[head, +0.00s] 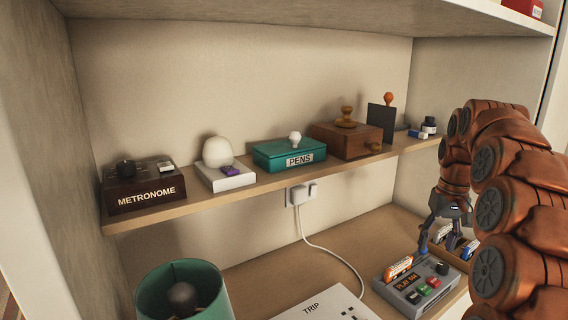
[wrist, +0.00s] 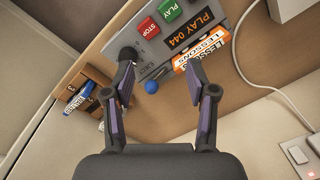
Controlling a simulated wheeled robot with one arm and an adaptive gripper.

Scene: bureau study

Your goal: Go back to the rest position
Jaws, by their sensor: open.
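My gripper (head: 438,250) hangs over the lower desk at the right, behind the grey player. In the wrist view my gripper (wrist: 160,72) is open, with nothing between its fingers. The grey player (head: 405,297) has a display reading PLAY 044, red and green buttons and a black knob. It also shows in the wrist view (wrist: 150,55). An orange and white cassette marked LESSONS (wrist: 203,50) sits at the player's edge, beside the right finger. A blue ball (wrist: 152,86) shows between the fingers; I cannot tell what it is fixed to.
A wooden rack (wrist: 97,75) with blue and white cassettes stands near the left finger. A shelf above bears a metronome box (head: 145,190), a white lamp base (head: 225,178), a green PENS box (head: 270,153) and a wooden box (head: 345,142). A white cable (head: 335,255) crosses the desk.

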